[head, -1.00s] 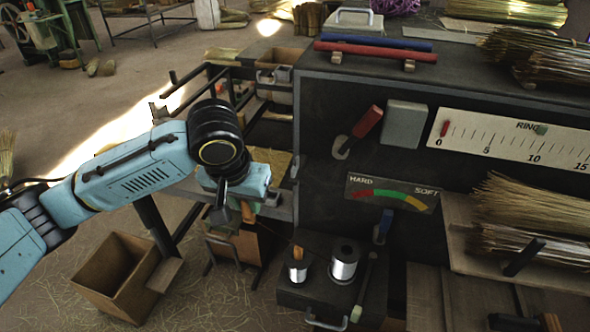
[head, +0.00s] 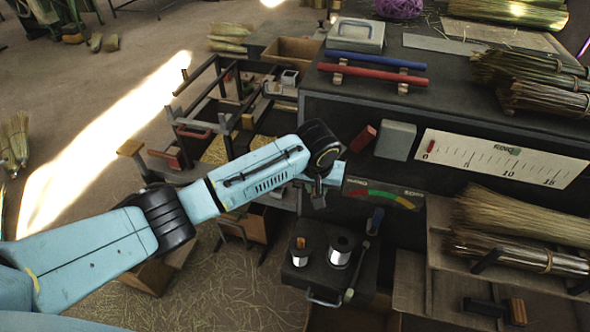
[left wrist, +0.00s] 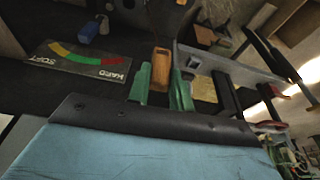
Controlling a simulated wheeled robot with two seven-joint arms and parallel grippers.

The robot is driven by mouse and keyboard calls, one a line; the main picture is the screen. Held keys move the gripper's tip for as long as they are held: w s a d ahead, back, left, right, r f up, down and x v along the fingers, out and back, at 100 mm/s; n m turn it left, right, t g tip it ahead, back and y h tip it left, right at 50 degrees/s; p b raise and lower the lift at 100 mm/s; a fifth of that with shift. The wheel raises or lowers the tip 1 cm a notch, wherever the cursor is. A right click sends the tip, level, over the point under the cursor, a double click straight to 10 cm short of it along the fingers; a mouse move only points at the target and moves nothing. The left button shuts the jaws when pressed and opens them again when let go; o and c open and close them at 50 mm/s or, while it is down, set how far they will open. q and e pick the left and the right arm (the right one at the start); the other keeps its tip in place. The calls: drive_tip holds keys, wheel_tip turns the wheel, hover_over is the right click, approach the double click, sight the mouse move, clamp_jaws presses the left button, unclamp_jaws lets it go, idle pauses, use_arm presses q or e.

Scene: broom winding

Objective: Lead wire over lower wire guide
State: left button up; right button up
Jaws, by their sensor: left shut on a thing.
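My left gripper (head: 319,199) is beside the lower left corner of the hard-soft dial plate on the dark machine front. In the left wrist view its green fingers (left wrist: 161,84) are shut on a small orange-brown wooden piece (left wrist: 161,66). In the head view this piece is hidden. Two spools of silvery wire, a larger one (head: 341,250) and a smaller one (head: 301,252), stand on a dark box below the gripper. I cannot make out the wire strand or clearly identify the lower wire guide. My right gripper is out of view.
The hard-soft dial plate (head: 384,194) is close to the gripper. A blue knob (head: 375,221) sits below it. A red handle (head: 363,139) and grey block (head: 395,140) are above. Straw bundles (head: 520,218) lie on the right shelf. A dark frame rack (head: 215,110) stands left.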

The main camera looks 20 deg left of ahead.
use_arm(q)
drive_tip(key=w+r+p, duration=0.3)
drive_tip(key=r, duration=0.6)
drive_tip(key=w+r+p, duration=0.3)
drive_tip(key=r, duration=0.6)
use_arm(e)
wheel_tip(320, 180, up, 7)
use_arm(q)
drive_tip(key=w+a, duration=0.3)
drive_tip(key=a, duration=0.9)
wheel_tip(320, 180, down, 22)
drive_tip(key=b, duration=1)
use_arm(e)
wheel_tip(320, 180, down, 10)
use_arm(q)
drive_tip(key=shift+s+a+r, duration=0.1)
drive_tip(key=shift+r, duration=0.05)
